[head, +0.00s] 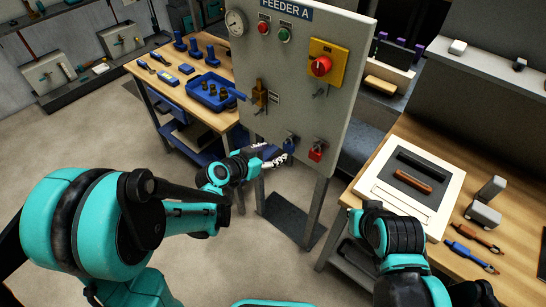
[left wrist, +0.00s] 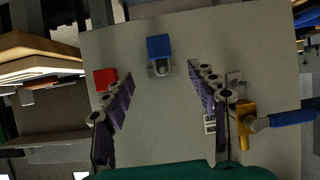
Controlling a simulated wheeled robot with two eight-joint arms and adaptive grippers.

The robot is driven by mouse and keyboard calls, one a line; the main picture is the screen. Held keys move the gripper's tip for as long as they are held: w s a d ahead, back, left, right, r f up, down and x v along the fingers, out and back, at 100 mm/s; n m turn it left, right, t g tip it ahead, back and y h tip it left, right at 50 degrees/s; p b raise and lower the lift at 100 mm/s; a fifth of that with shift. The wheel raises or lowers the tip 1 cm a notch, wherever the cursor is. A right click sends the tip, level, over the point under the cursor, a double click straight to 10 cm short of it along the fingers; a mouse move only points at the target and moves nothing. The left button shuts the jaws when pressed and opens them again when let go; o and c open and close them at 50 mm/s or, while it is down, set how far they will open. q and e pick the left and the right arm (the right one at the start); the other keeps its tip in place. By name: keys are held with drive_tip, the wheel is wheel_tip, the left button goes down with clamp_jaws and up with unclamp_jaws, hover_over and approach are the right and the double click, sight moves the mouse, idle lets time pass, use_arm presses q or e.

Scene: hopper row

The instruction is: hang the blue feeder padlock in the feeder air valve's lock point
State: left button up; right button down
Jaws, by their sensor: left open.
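The blue padlock (head: 290,143) is at the lower part of the grey FEEDER A panel (head: 300,95), left of a red padlock (head: 317,150). In the left wrist view the blue padlock (left wrist: 159,47) shows with its grey shackle against the panel. My left gripper (head: 277,158) is open and empty, just in front of the panel. In the left wrist view its fingers spread either side of the blue padlock, apart from it. The brass air valve (head: 258,92), with a blue handle (head: 236,94), is higher and left on the panel. My right gripper is not visible.
A wooden bench (head: 148,75) with a blue tray (head: 215,104) stands left of the panel. A red knob (head: 321,66) on a yellow plate is higher on the panel.

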sight(288, 145)
use_arm(q)
drive_tip(key=shift+m+t+h, duration=0.3)
drive_tip(key=shift+h, duration=0.1)
drive_tip(key=b+x, duration=0.1)
drive_tip(key=x, duration=0.4)
drive_tip(key=f+b+x, duration=0.1)
drive_tip(key=x, duration=0.4)
drive_tip(key=shift+a+f+b, duration=0.15)
drive_tip(key=shift+b, duration=0.15)
clamp_jaws()
drive_tip(key=shift+r+p, duration=0.35)
drive_tip(key=shift+r, duration=0.3)
drive_tip(key=shift+s+a, duration=0.1)
drive_tip(key=shift+s, duration=0.05)
drive_tip(key=shift+s+a+b, duration=0.35)
drive_tip(key=shift+s+a, duration=0.4)
drive_tip(key=shift+s, duration=0.25)
drive_tip(key=shift+s, duration=0.1)
